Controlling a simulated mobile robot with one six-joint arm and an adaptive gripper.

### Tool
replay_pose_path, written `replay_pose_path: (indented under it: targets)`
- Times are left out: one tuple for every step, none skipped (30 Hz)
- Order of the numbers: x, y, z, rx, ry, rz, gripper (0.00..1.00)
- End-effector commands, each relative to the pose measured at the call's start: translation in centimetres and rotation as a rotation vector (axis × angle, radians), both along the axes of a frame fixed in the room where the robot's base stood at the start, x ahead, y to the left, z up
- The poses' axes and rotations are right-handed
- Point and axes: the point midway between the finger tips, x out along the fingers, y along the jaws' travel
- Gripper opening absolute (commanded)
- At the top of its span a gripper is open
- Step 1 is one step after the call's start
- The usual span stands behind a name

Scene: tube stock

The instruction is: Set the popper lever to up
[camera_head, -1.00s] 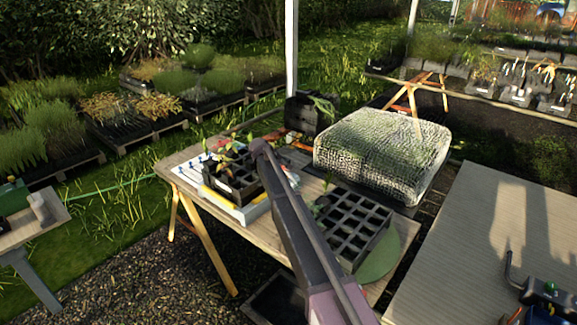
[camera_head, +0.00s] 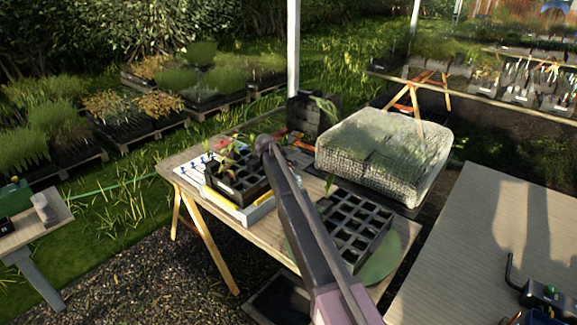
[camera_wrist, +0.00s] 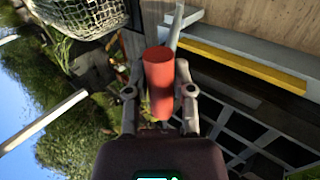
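The popper lever shows in the wrist view as a pale grey rod with a thick red handle (camera_wrist: 158,82). The handle lies between the two fingers of my gripper (camera_wrist: 158,65), one finger on each side and close to it. I cannot tell whether the fingers press on it. The rod runs from the handle towards a grey and white frame with a yellow bar (camera_wrist: 245,65), which looks like the popper. In the head view the white and yellow popper (camera_head: 240,214) is on the wooden table under a dark seedling tray (camera_head: 228,190). There, my arm hides the lever and my gripper.
An empty black cell tray (camera_head: 352,232) lies on the table (camera_head: 190,165) right of my arm. A netted block (camera_head: 385,155) stands behind it. A ribbed bench top (camera_head: 480,250) is at right, and a small side table (camera_head: 30,235) at left.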

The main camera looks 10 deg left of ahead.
Motion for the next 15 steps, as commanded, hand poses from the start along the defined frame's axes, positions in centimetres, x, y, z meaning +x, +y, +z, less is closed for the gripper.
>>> replay_pose_path:
  targets:
    - [0.43,0.22,0.25,-0.002,-0.011,0.006,0.45]
    - [0.43,0.22,0.25,-0.002,-0.011,0.006,0.54]
    - [0.4,0.22,0.24,-0.001,-0.01,0.005,0.65]
    - [0.38,0.23,0.22,-0.001,-0.01,0.005,0.65]
    - [0.36,0.23,0.21,-0.001,-0.009,0.005,0.65]
    - [0.33,0.23,0.19,0.0,-0.008,0.005,0.65]
    - [0.31,0.23,0.19,0.0,-0.008,0.005,0.65]
    - [0.3,0.24,0.17,0.0,-0.007,0.005,0.65]
    - [0.27,0.24,0.15,0.0,-0.007,0.005,0.65]
    - [0.26,0.24,0.15,0.001,-0.006,0.005,0.65]
    - [0.24,0.25,0.14,0.001,-0.006,0.005,0.65]
    - [0.22,0.25,0.13,0.0,-0.006,0.004,0.65]
    - [0.22,0.25,0.12,0.0,-0.006,0.004,0.65]
    - [0.21,0.26,0.12,0.001,-0.005,0.004,0.65]
    - [0.12,0.15,0.1,0.002,-0.005,0.003,0.65]
